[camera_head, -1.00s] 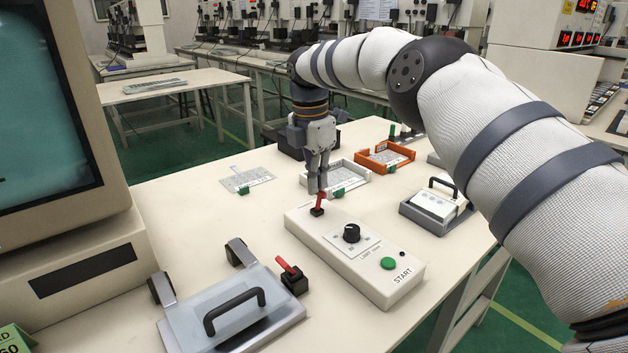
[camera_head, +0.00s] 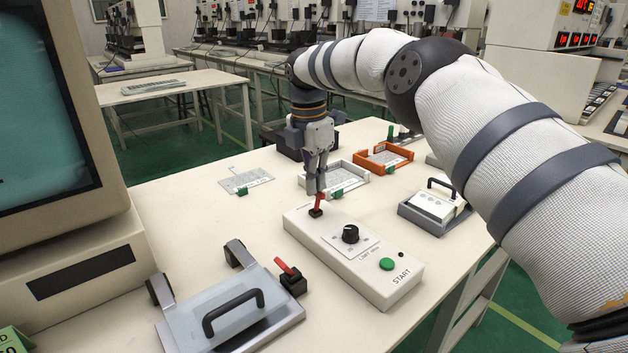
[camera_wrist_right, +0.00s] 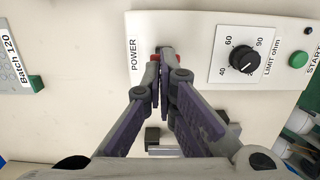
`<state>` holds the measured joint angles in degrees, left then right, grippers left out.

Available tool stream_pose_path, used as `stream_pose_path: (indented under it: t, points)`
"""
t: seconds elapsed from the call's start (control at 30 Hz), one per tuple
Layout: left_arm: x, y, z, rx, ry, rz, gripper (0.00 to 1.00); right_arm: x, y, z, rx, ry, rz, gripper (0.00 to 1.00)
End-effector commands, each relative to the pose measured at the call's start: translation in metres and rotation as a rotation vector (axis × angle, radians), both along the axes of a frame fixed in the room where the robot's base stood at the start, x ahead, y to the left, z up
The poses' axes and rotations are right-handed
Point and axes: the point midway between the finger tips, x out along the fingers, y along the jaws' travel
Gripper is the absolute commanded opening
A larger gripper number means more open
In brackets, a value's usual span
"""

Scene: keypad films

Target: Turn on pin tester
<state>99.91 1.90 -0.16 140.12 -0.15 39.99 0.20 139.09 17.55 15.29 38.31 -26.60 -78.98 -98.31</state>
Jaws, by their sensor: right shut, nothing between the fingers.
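The pin tester (camera_head: 345,280) is a white box on the table in the head view, with a black dial (camera_head: 350,234), a green START button (camera_head: 387,264) and a red lever switch (camera_head: 317,205) at its far left end. In the right wrist view the box (camera_wrist_right: 205,60) shows the label POWER beside the red switch (camera_wrist_right: 153,57). My right gripper (camera_head: 317,190) is shut with nothing between its fingers. Its fingertips (camera_wrist_right: 162,55) are at the red lever and partly hide it; I cannot tell whether they touch it. My left gripper is not in view.
A clear-lidded fixture with a black handle (camera_head: 233,312) and a second red lever (camera_head: 286,268) stand front left. A monitor (camera_head: 50,130) is at the left. An orange tray (camera_head: 370,163), a white tray (camera_head: 312,183) and a handled fixture (camera_head: 433,212) lie behind and right.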

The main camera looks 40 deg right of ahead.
Motion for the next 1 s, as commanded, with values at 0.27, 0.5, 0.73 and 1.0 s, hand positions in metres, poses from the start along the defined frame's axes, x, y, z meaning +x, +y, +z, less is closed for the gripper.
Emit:
stream_pose_path:
  t: [0.27, 0.5, 0.73, 1.0]
  points:
    - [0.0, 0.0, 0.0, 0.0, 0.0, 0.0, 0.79, 0.0, 0.0, 0.0, 0.0, 0.0, 0.0, 0.0]
    - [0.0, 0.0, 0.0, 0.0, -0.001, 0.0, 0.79, 0.0, 0.0, 0.007, 0.0, -0.001, 0.0, 0.0]
    - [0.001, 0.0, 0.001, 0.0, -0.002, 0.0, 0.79, 0.0, 0.0, 0.016, 0.0, 0.0, 0.0, 0.0]
    - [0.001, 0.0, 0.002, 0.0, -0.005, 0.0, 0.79, 0.0, 0.001, 0.017, 0.0, 0.0, 0.001, 0.0]
